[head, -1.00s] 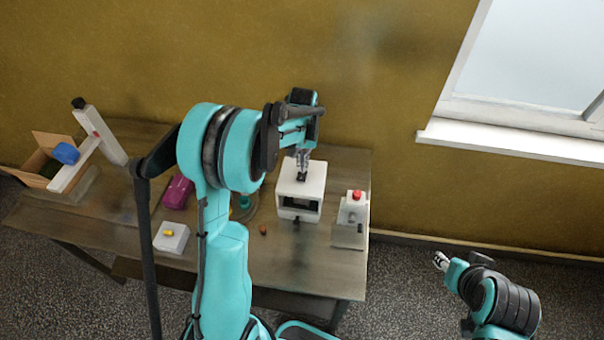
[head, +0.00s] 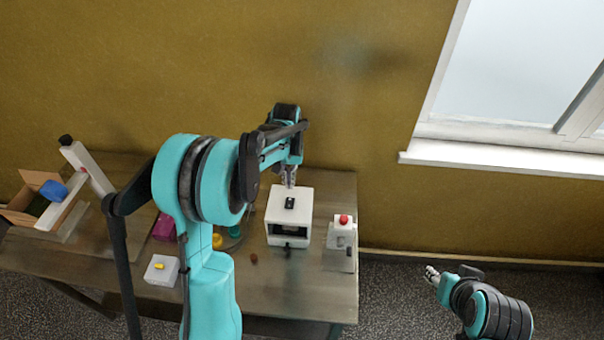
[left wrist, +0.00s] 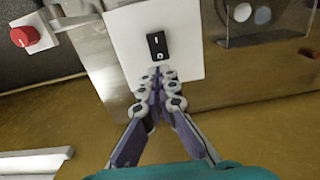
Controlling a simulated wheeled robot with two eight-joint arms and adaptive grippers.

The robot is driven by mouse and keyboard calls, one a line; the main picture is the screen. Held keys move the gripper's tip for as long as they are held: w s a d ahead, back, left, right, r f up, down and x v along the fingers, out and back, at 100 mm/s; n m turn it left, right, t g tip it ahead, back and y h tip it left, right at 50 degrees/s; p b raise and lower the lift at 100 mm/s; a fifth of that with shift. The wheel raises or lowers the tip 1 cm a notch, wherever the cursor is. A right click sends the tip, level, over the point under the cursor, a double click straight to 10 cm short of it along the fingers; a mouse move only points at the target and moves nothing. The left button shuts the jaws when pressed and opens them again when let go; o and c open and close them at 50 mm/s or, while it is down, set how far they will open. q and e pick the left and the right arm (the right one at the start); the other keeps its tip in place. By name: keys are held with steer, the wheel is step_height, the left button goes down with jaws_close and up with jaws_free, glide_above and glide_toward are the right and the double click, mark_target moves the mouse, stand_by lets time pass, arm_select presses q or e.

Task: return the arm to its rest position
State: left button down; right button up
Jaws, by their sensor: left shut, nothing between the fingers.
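My left arm (head: 208,275) reaches up over the table. My left gripper (head: 289,180) is shut and empty, above the rear of the white box (head: 288,233). In the left wrist view the gripper (left wrist: 157,78) has its fingers together, pointing at the black rocker switch (left wrist: 157,46) on the box's top. The switch (head: 290,203) also shows in the head view, just in front of the fingertips. I cannot tell whether the fingertips touch the box. My right gripper (head: 431,272) is low at the right, clear of the table; its jaws are too small to read.
The table (head: 310,300) also carries a stand with a red button (head: 344,219), a white block with a yellow switch (head: 162,269), a cardboard box (head: 22,201), and a white angled device (head: 86,168). A window (head: 500,80) is at the right. Open floor lies beside the table.

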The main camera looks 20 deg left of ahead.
arm_select(q)
steer(key=s+d+m+t+b, duration=0.1)
steer(key=s+d+t+b, duration=0.4)
steer(key=s+b, duration=0.6)
steer(key=s+d+f+m+t+b, duration=0.1)
steer(key=s+d+f+b, duration=0.3)
steer(key=s+f+b, duration=0.5)
steer(key=shift+s+f+m+t, duration=0.25)
steer(key=shift+s+m+t, duration=0.15)
steer(key=shift+s+t, duration=0.25)
steer(key=c, duration=2.3)
jaws_free()
